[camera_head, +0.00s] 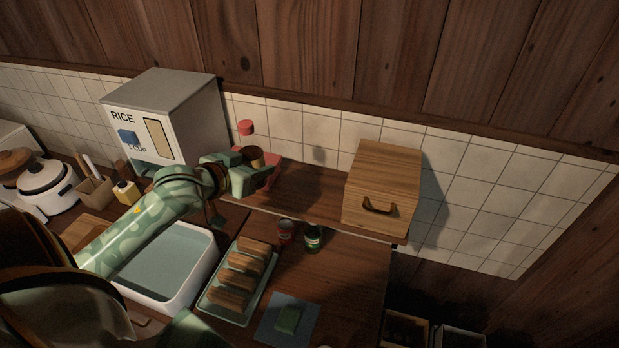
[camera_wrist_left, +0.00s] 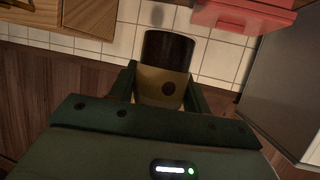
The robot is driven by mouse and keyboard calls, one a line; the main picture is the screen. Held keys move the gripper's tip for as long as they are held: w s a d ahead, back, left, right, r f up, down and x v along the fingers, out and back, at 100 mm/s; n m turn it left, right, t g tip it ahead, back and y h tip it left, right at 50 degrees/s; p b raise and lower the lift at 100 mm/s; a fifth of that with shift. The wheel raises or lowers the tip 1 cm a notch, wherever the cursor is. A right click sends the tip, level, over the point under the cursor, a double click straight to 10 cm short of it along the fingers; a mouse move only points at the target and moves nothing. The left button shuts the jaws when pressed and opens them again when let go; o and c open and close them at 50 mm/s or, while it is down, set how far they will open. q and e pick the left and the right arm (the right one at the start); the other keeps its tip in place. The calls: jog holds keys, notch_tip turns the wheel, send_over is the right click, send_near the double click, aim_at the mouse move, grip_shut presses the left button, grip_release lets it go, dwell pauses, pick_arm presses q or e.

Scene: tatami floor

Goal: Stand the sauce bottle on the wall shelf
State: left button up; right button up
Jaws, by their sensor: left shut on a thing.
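My left gripper (camera_head: 257,168) is shut on the sauce bottle (camera_head: 255,154), in front of the tiled wall. In the left wrist view the bottle (camera_wrist_left: 168,50) shows a dark glossy part and a tan label with a dark spot, between the two fingers (camera_wrist_left: 162,84). It looks about upright. A small red piece (camera_head: 246,128) shows just above it; I cannot tell whether it is joined on. The wooden wall shelf (camera_head: 312,190) runs right from behind the gripper. The gripper hides part of the bottle, and I cannot tell whether its base touches the shelf. My right gripper is not in view.
A wooden box with a handle (camera_head: 380,190) fills the shelf's right end; a red box (camera_head: 271,178) stands beside my gripper. The rice dispenser (camera_head: 165,115) is at left. The shelf's middle is clear.

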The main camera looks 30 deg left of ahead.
pick_arm(q)
jog(key=w+d+f, duration=0.1)
jog(key=w+f, duration=0.2)
jog(key=w, duration=0.1)
jog(key=w+d+f, duration=0.2)
jog(key=w, duration=0.1)
jog(key=w+d+f, duration=0.2)
jog(key=w+f, duration=0.1)
jog(key=w, duration=0.1)
jog(key=shift+w+f+b, duration=0.3)
jog(key=shift+f+b, duration=0.05)
jog(key=shift+b, duration=0.05)
jog(key=shift+w+d+f, duration=0.2)
jog(key=shift+w+f, duration=0.2)
jog(key=shift+f, duration=1.65)
jog(key=o, duration=1.2)
jog(key=shift+f, duration=0.15)
